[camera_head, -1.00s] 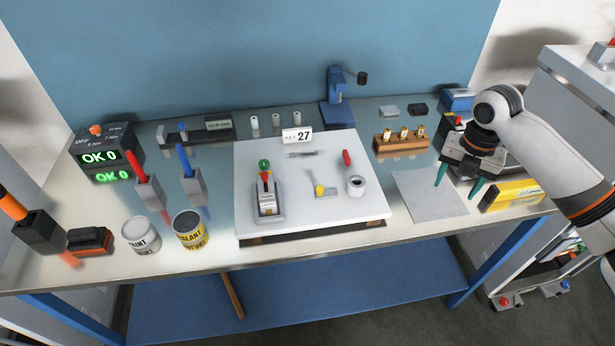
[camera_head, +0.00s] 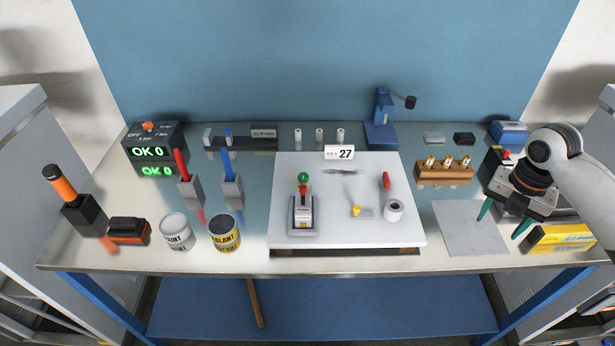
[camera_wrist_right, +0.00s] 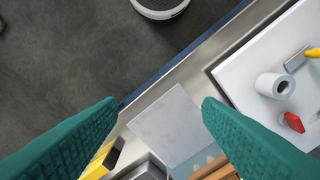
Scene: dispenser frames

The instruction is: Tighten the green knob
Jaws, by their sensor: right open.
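The green knob (camera_head: 303,177) sits on top of a small tape-dispenser-like fixture (camera_head: 303,213) with a red part just below the knob. The fixture stands upright on the left part of the white board (camera_head: 348,236). My right gripper (camera_head: 502,222) is open and empty, fingers pointing down, at the right of the table, far from the knob. In the right wrist view its two green fingers (camera_wrist_right: 160,118) are spread apart above the grey sheet, and the green knob does not show there. My left gripper is not in view.
On the white board lie a red-handled tool (camera_head: 386,180), a yellow-ended tool (camera_head: 357,210) and a white roll (camera_head: 393,210). A grey sheet (camera_head: 468,228) and yellow box (camera_head: 560,238) are near my right gripper. Cans (camera_head: 176,232) and brush holders (camera_head: 190,190) stand left.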

